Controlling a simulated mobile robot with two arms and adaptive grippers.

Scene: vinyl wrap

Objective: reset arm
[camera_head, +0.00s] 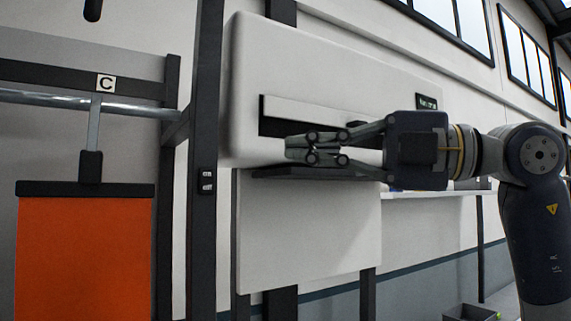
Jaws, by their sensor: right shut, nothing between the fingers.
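My right arm (540,225) comes in from the right side of the view and reaches left. My right gripper (300,150) is shut and empty, with its fingers pointing left. It shows in front of the white rounded panel (330,70) and just above a dark ledge (300,173). I cannot tell whether the fingers touch either one. My left gripper is not in view.
An orange sheet (85,260) hangs from a rail (60,100) under a "C" label at the left. A dark upright post (203,160) stands between it and the panel. A white shelf (435,195) runs behind my arm. A grey bin (468,313) sits low at the right.

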